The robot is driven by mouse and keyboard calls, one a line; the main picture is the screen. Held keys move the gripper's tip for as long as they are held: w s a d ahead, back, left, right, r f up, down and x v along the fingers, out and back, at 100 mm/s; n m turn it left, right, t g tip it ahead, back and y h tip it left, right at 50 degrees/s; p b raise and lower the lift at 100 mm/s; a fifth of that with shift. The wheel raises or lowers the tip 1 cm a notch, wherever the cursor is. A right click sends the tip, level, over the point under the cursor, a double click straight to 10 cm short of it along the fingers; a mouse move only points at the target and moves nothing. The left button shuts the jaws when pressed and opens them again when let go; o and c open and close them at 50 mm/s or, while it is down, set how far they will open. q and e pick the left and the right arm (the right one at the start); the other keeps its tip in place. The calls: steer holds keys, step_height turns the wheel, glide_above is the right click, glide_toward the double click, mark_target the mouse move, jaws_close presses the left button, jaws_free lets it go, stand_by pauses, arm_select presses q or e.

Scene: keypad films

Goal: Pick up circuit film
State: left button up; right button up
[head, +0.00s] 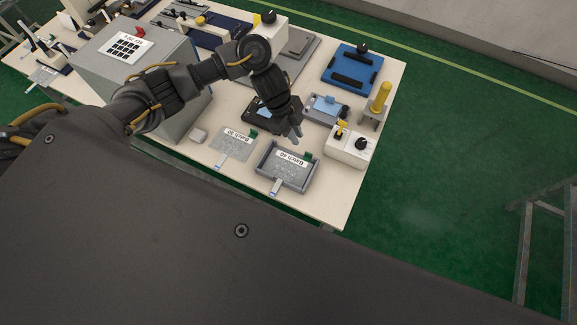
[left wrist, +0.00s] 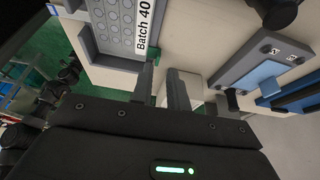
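A grey circuit film (head: 288,174) with a white "Batch 40" label lies in a grey tray (head: 310,184) near the table's front edge. Another grey labelled film (head: 233,146) lies flat on the table left of the tray. My left gripper (head: 296,134) is above the table just behind the tray, fingers pointing down. The labelled film (left wrist: 112,22) shows there beyond the fingers, up and to the left. My right gripper is not in view.
Behind are a yellow post (head: 381,97), a blue fixture (head: 352,68) and a small blue-plated device (head: 325,107). A large grey keypad box (head: 128,75) stands left.

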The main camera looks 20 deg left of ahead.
mark_target(303, 154)
arm_select(q)
steer(key=shift+d+p+x, duration=0.1)
steer(key=shift+p+x, duration=0.15)
steer(key=shift+x, duration=1.5)
steer(key=shift+d+p+x, duration=0.15)
steer(key=shift+p+x, duration=0.1)
steer(key=shift+x, duration=1.5)
steer(key=shift+r, duration=0.1)
steer(key=shift+c, duration=0.2)
jaws_close()
